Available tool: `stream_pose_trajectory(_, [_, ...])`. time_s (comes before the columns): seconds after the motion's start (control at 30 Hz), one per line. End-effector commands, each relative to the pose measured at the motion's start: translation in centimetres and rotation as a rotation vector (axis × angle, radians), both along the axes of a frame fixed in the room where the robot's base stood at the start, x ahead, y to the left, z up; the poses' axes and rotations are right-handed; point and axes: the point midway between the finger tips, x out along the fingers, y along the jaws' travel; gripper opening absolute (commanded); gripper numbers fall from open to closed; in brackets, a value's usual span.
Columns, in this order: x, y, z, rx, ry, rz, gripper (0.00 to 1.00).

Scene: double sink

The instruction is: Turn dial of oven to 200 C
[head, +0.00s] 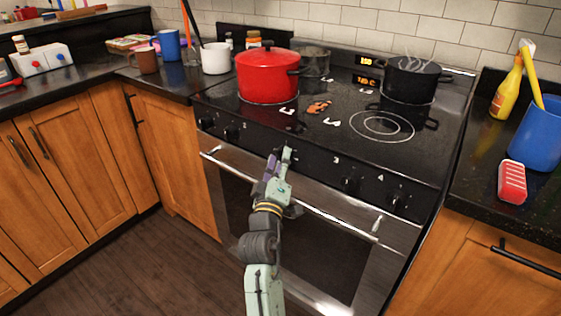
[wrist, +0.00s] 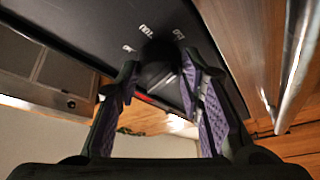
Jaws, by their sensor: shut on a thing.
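The oven (head: 322,250) is a built-in range with a shut steel-and-glass door under a black front panel. Its black round dial (wrist: 158,68) shows in the wrist view between my fingers, with white numbers around it, including what looks like 100. In the head view the dial is hidden behind my gripper (head: 279,160), which is at the middle of the panel. My gripper's purple-padded fingers also show in the wrist view (wrist: 160,92), shut on the dial from both sides. The dial's pointer is hidden, so I cannot tell its setting.
Burner knobs sit on the panel at left (head: 231,133) and right (head: 348,183). The door handle (head: 335,222) runs below my gripper. A red pot (head: 267,76) and a steaming black pot (head: 412,82) stand on the cooktop (head: 340,150). The floor (head: 150,270) at left is clear.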

Motion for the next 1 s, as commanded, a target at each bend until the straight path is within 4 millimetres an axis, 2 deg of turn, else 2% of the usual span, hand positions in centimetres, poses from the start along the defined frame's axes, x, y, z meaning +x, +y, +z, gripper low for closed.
stream_pose_trajectory(0.1, [0.0,0.0,0.0,0.0,0.001,0.001,0.07])
stream_pose_trajectory(0.47, [0.0,0.1,-0.7,0.045,-0.035,0.001,0.07])
stream_pose_trajectory(1.0, [0.1,0.4,-1.5,0.365,-0.272,0.005,0.07])
